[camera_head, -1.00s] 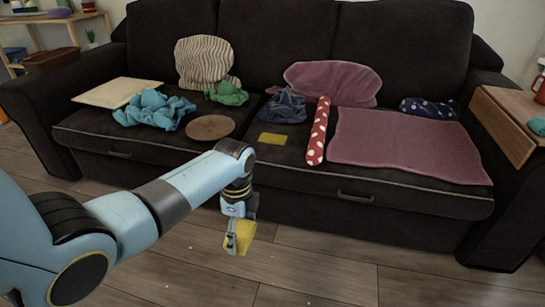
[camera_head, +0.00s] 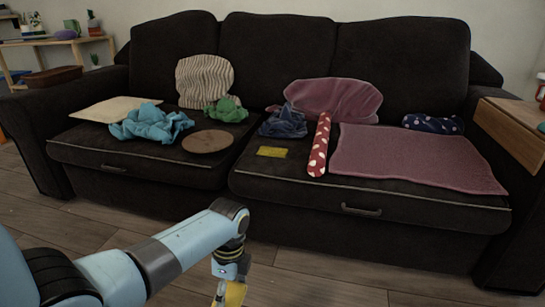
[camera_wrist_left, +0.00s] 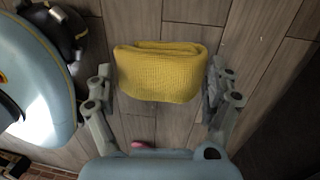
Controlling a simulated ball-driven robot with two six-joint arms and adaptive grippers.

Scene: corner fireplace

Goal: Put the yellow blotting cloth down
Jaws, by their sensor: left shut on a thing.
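The yellow blotting cloth (camera_wrist_left: 158,72) is a folded, ribbed piece held between the two fingers of my left gripper (camera_wrist_left: 160,88) in the left wrist view, with wooden floor behind it. In the head view, my left gripper (camera_head: 222,292) points down in front of the sofa at the bottom edge, with part of the cloth (camera_head: 236,294) showing; the rest is cut off. A flat yellow piece (camera_head: 272,152) lies on the front of the sofa seat. My right gripper is not in view.
The dark sofa (camera_head: 300,60) bears a blue cloth (camera_head: 150,124), a brown disc (camera_head: 207,142), a red dotted roll (camera_head: 319,145) and a mauve cloth (camera_head: 415,160). A wooden tray (camera_head: 508,130) sits on the right armrest. Floor (camera_head: 310,285) in front is clear.

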